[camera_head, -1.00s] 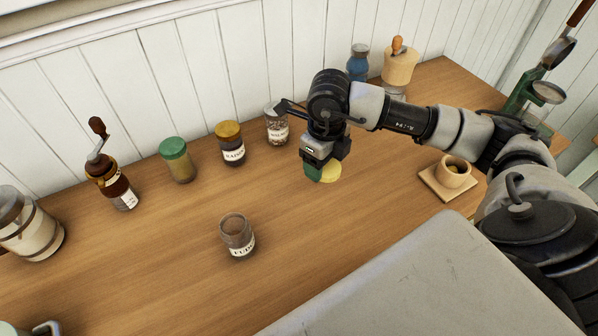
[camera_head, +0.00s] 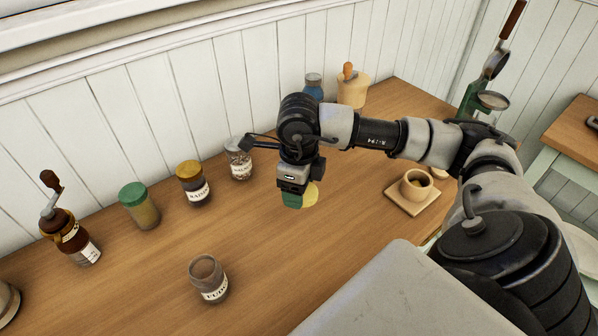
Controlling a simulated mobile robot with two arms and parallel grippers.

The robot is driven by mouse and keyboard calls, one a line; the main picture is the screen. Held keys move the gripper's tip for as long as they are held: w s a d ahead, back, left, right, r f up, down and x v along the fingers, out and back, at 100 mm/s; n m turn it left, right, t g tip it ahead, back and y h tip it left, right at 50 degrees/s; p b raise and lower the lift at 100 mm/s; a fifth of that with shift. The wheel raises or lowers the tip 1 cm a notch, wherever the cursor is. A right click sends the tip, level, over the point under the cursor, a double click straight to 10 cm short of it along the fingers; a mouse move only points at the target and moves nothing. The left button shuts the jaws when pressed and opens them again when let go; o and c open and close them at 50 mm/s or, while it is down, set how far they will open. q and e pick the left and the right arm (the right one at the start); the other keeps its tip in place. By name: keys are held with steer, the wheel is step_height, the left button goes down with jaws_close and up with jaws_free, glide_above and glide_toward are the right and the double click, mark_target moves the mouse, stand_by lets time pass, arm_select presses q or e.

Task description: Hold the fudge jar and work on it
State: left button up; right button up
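The fudge jar (camera_head: 208,282) stands upright on the wooden counter at lower left. It is clear glass with brown contents and a white label; no coloured lid shows on it. My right gripper (camera_head: 300,197) comes in from the right and points down over the counter, up and right of the jar and well apart from it. Green and yellow surfaces show at its tip. I cannot tell whether these are finger parts or something held, and the finger gap is hidden. My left gripper is not in view.
A green-lidded jar (camera_head: 140,206), raisin jar (camera_head: 194,184), another labelled jar (camera_head: 239,160) and grinder (camera_head: 69,232) line the back. A cup (camera_head: 416,186) sits on a wooden coaster at right. The counter around the fudge jar is clear.

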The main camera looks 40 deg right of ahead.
steer(key=s+a+f+n, duration=0.1)
steer(key=a+n, duration=0.5)
steer(key=n, duration=0.9)
steer(key=s+a+n, duration=0.1)
steer(key=a+n, duration=0.4)
steer(key=n, duration=1)
steer(key=shift+s+a+f, duration=0.4)
